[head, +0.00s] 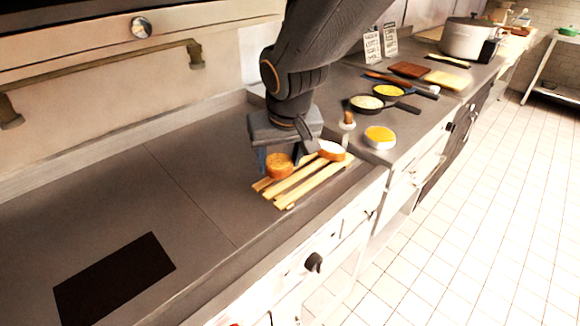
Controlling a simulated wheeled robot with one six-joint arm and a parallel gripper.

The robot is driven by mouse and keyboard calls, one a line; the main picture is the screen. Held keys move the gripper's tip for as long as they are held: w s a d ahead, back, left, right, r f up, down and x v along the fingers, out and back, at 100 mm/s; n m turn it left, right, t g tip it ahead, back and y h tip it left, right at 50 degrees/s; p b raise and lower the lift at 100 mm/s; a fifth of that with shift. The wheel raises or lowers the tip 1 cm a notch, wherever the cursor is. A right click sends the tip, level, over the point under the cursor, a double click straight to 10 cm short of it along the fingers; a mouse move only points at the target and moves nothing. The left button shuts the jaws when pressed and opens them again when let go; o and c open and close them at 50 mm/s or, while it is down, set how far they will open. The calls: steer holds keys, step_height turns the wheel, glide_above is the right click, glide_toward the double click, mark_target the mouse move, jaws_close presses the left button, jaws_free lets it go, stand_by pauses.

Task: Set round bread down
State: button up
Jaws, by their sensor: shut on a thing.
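My gripper (283,158) is above a slatted wooden rack (288,198) on the grey counter. It points down and is shut on a round bread (279,167), orange-brown, between its fingers. The held bread is over or on the left part of the rack; I cannot tell whether it touches the slats. A second bread piece (331,151), with a pale top and brown side, sits at the rack's right end. My gripper hides part of the rack's back side.
A dark rectangular mat (113,280) lies on the counter at the front left. A yellow-topped round item (380,137), a small bottle-like item (347,122) and two pans (366,104) stand to the right. The left counter is mostly clear.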

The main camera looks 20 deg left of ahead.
mark_target(280, 190)
steer(key=shift+f, duration=2.5)
steer(key=shift+f, duration=0.15)
steer(key=o, duration=1)
steer(key=shift+o, duration=0.2)
